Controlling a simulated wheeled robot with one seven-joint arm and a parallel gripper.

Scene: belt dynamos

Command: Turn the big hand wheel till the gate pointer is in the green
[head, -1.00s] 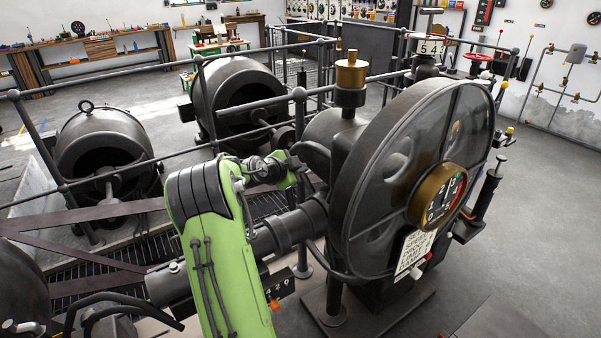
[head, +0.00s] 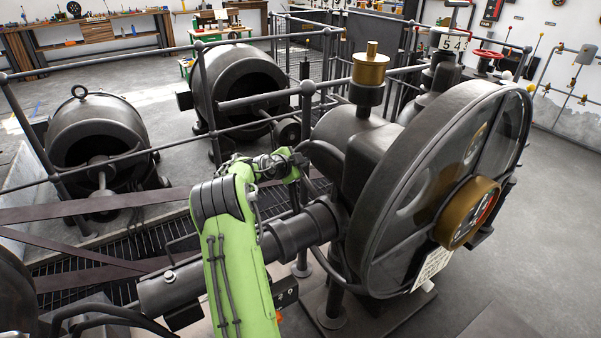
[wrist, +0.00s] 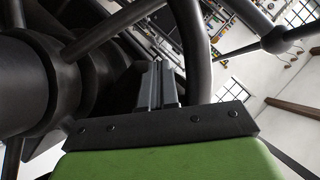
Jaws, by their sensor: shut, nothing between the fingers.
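In the head view my gripper (head: 297,165) is small at the housing's left. I cannot identify the gate pointer or its green zone with certainty.
A large glazed round housing (head: 415,180) carries a brass-rimmed dial (head: 470,213), seen obliquely. A thick horizontal cylinder (head: 302,228) lies just right of my green arm. Railings (head: 250,98) and two dynamos stand behind. Grey floor (head: 540,285) is open at right.

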